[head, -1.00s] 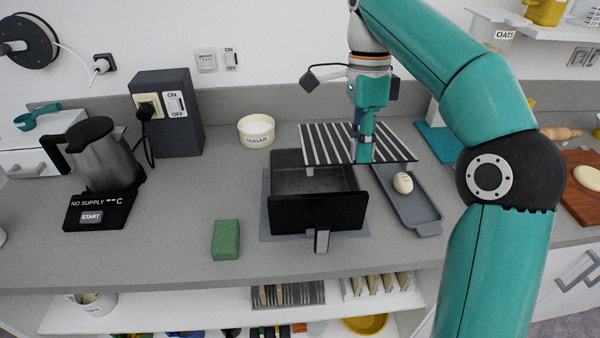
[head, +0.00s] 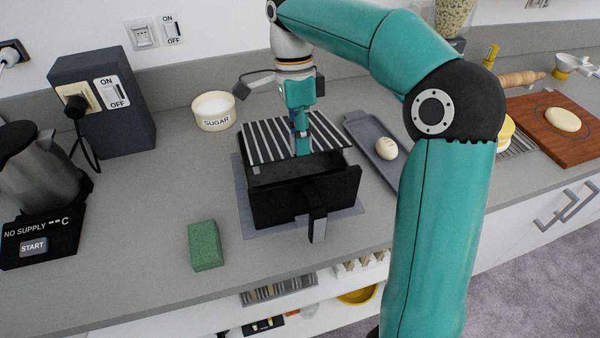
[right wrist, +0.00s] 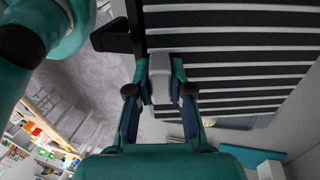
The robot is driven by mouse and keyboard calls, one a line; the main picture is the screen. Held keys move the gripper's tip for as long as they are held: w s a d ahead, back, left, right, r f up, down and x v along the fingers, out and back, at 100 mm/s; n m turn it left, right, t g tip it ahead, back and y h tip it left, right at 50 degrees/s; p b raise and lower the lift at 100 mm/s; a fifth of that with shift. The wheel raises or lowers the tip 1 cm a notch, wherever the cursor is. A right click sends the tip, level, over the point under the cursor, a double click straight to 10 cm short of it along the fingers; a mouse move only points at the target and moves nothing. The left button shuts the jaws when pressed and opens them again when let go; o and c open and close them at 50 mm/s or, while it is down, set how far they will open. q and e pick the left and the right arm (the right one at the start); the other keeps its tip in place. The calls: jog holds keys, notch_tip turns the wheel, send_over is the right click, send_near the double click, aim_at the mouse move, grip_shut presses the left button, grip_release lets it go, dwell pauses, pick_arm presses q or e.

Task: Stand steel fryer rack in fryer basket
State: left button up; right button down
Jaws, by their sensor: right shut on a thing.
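The steel fryer rack (head: 262,138), a flat panel of light and dark stripes, is over the rear part of the black fryer basket (head: 275,206). It lies roughly level. The basket stands on a grey mat with its handle (head: 317,212) facing me. In the right wrist view the fingers (right wrist: 160,95) close on a grey tab, and the striped rack (right wrist: 240,65) extends to the right. Whether the rack touches the basket rim is unclear. My left gripper is not in view.
A grey tray (head: 360,128) with a pale bun (head: 386,148) is close to the basket's right. A green sponge (head: 205,245) lies front left, and a sugar bowl (head: 213,110) stands behind left. A kettle (head: 38,170) is at far left. Counter between kettle and sponge is clear.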

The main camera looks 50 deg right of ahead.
jog(key=x, duration=0.2)
jog(key=w+x, duration=0.1)
jog(key=x, duration=0.2)
jog(key=d+x, duration=0.1)
jog(key=x, duration=0.2)
jog(key=shift+w+f, duration=0.35)
jog(key=c, duration=1.3)
grip_release()
jog(key=p+v, duration=0.1)
jog(key=v, duration=1)
jog(key=shift+w+r, duration=0.1)
jog(key=shift+r, duration=0.4)
